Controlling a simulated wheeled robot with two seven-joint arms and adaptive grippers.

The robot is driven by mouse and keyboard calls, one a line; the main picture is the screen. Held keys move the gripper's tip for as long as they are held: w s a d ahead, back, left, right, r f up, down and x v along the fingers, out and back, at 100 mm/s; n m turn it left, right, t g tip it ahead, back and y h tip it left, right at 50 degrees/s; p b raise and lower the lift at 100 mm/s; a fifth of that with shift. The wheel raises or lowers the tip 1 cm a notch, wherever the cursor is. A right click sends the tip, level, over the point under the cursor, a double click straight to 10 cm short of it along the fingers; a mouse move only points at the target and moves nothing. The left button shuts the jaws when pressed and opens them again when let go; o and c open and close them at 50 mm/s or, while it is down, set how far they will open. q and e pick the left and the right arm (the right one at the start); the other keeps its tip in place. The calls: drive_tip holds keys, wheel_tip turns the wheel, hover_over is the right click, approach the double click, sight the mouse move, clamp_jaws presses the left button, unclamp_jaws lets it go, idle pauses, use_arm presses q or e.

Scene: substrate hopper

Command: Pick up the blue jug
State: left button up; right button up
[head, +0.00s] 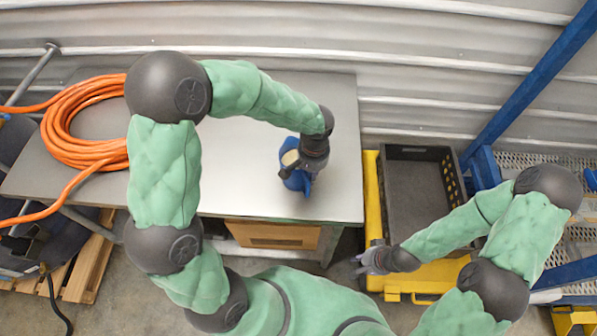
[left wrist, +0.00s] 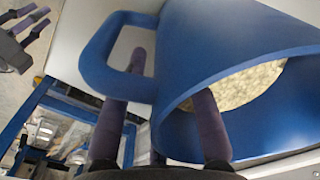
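The blue jug (head: 296,180) stands on the grey table near its right end, with pale granular stuff inside. In the left wrist view the jug (left wrist: 225,50) fills the upper right, mouth facing the lower right and handle at left. My left gripper (head: 297,170) is at the jug from above and hides part of it. In the left wrist view its fingers (left wrist: 172,80) are apart: one shows at the handle's opening, the other at the mouth's rim. Contact is unclear. My right gripper (head: 368,260) is empty and open beside the yellow frame; it also shows in the left wrist view (left wrist: 32,25).
The grey table (head: 235,165) is clear around the jug. A coiled orange hose (head: 62,125) lies at its left end. A dark crate (head: 412,205) with a yellow frame (head: 371,190) stands right of the table. Blue posts (head: 530,85) rise at the right.

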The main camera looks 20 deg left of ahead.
use_arm(q)
clamp_jaws()
drive_tip(key=shift+r, duration=0.15)
drive_tip(key=shift+r, duration=0.3)
wheel_tip(320, 180, up, 3)
drive_tip(key=shift+w+f+p, duration=0.1)
drive_tip(key=shift+f+p, duration=0.05)
drive_tip(key=shift+p, duration=0.3)
drive_tip(key=s+d+r+p, duration=0.1)
drive_tip(key=s+d+r, duration=0.5)
drive_tip(key=d+r, duration=0.3)
drive_tip(key=d, duration=0.3)
drive_tip(key=shift+s+d+r+p, duration=0.2)
drive_tip(key=shift+d+r+p, duration=0.05)
drive_tip(key=shift+d+p, duration=0.1)
